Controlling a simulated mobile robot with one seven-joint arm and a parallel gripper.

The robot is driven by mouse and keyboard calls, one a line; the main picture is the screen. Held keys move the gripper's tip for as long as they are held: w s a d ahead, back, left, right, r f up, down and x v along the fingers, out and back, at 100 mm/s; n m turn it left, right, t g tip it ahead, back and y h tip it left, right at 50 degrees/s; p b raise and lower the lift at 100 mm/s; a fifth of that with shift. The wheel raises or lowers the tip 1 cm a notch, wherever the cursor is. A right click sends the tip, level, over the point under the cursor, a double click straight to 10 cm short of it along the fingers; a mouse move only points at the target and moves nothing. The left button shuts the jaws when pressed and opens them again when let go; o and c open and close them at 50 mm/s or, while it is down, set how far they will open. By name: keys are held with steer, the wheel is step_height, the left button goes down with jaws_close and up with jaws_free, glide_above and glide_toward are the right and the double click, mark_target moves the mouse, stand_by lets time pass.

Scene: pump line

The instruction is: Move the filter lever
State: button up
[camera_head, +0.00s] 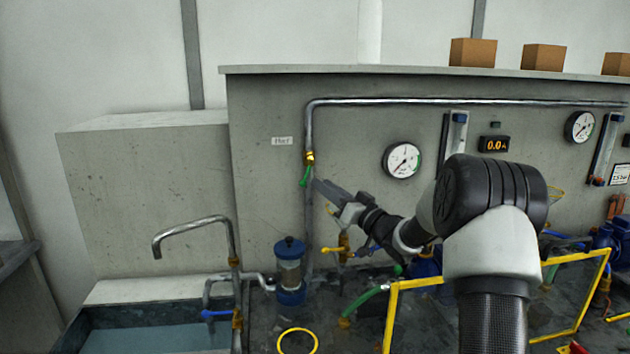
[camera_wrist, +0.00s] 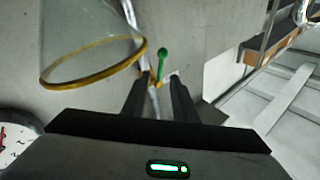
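The filter lever is a short green handle (camera_head: 305,176) on a brass valve (camera_head: 309,158) in the vertical grey pipe, beside a small wall label (camera_head: 282,141). It hangs down, tilted slightly left. My gripper (camera_head: 317,186) is just right of and below the handle, pointing left towards the pipe. In the wrist view, the green handle (camera_wrist: 163,58) shows between and beyond the two dark fingertips (camera_wrist: 160,80). The fingers are apart with a gap between them. I cannot tell whether either finger touches the lever.
A translucent, yellow-rimmed shape (camera_wrist: 92,62) fills the wrist view's upper left. A blue-capped filter housing (camera_head: 289,272) stands below my gripper. A bent tap pipe (camera_head: 190,225) stands over a water basin (camera_head: 165,338). A yellow frame (camera_head: 390,315) and a gauge (camera_head: 402,160) lie to the right.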

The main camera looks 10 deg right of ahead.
mark_target(307, 174)
steer(key=v, duration=0.6)
steer(key=shift+m, duration=0.3)
steer(key=c, duration=0.6)
steer(key=m+h+b, duration=0.1)
steer(key=m, duration=0.1)
steer(key=m+t+b, duration=0.1)
steer(key=shift+s+d+r+m+h, duration=0.1)
steer(key=shift+r+m+h, duration=0.15)
steer(key=shift+m+h, duration=0.15)
jaws_close()
steer(key=s+a+f+m+h+b, duration=0.1)
steer(key=s+m+h+b, duration=0.15)
steer(key=m, duration=0.65)
steer(key=s+m+h+b, duration=0.1)
steer(key=m+h+b, duration=0.25)
steer(key=m, duration=0.55)
steer(key=w+a+b, duration=0.1)
steer(key=w+a, duration=0.1)
steer(key=w, duration=0.3)
steer(key=w+a+r+b, duration=0.1)
steer(key=w+a, duration=0.2)
steer(key=w, duration=0.3)
steer(key=shift+w+r+b, duration=0.35)
